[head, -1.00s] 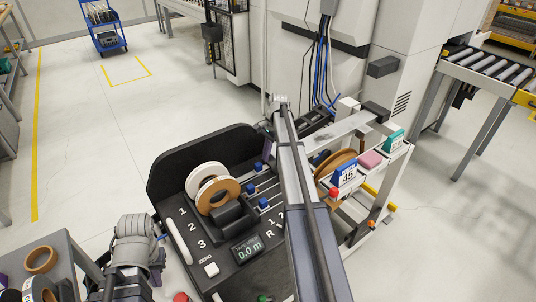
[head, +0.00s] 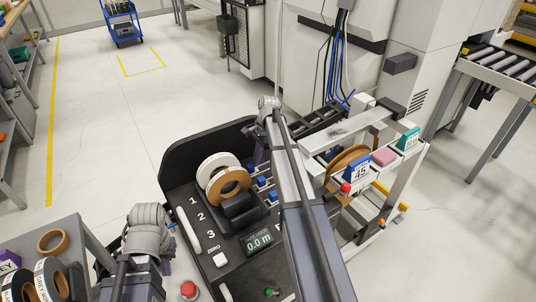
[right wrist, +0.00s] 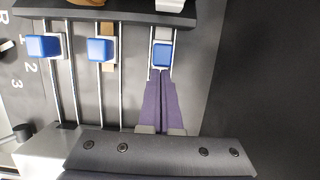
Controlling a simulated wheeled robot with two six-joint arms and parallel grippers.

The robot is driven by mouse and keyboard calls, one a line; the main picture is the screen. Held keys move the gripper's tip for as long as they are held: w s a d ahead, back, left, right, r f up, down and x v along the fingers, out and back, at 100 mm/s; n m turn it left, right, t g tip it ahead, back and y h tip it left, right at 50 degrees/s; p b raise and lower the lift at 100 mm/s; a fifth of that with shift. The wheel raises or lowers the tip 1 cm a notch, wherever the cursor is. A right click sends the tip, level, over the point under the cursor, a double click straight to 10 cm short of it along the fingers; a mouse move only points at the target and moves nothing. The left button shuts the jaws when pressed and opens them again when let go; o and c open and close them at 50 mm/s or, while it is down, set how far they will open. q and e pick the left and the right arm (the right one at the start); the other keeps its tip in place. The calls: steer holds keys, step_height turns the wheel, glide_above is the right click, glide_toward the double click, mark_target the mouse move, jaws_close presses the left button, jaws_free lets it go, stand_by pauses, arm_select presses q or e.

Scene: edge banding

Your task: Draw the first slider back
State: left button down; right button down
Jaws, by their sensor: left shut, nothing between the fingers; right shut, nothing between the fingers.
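Three blue sliders sit on metal rails on the black panel. In the right wrist view they are a left one (right wrist: 43,47), a middle one (right wrist: 101,49) and a right one (right wrist: 162,55), the right one slightly lower. My right gripper (right wrist: 162,74) has purple fingers closed together, tips at the lower edge of the right slider. I cannot tell whether they touch. In the head view two blue sliders show, an upper one (head: 261,182) and a lower one (head: 272,196); my right arm covers much of the rails.
White and brown tape rolls (head: 229,184) stand on the panel beside a 0.0 m display (head: 258,240). A red button (head: 189,290) is at the front. A grey cart (head: 88,238) with rolls stands left. A tape rack with a 45 card (head: 359,172) stands right.

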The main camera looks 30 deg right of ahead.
steer(key=shift+a, duration=0.25)
steer(key=shift+d+r+p, duration=0.1)
steer(key=shift+r+p, duration=0.4)
steer(key=shift+p, duration=0.05)
steer(key=p+v, duration=0.8)
steer(key=v, duration=0.1)
steer(key=shift+d+p, duration=0.15)
steer(key=shift+p, duration=0.15)
steer(key=shift+f, duration=0.1)
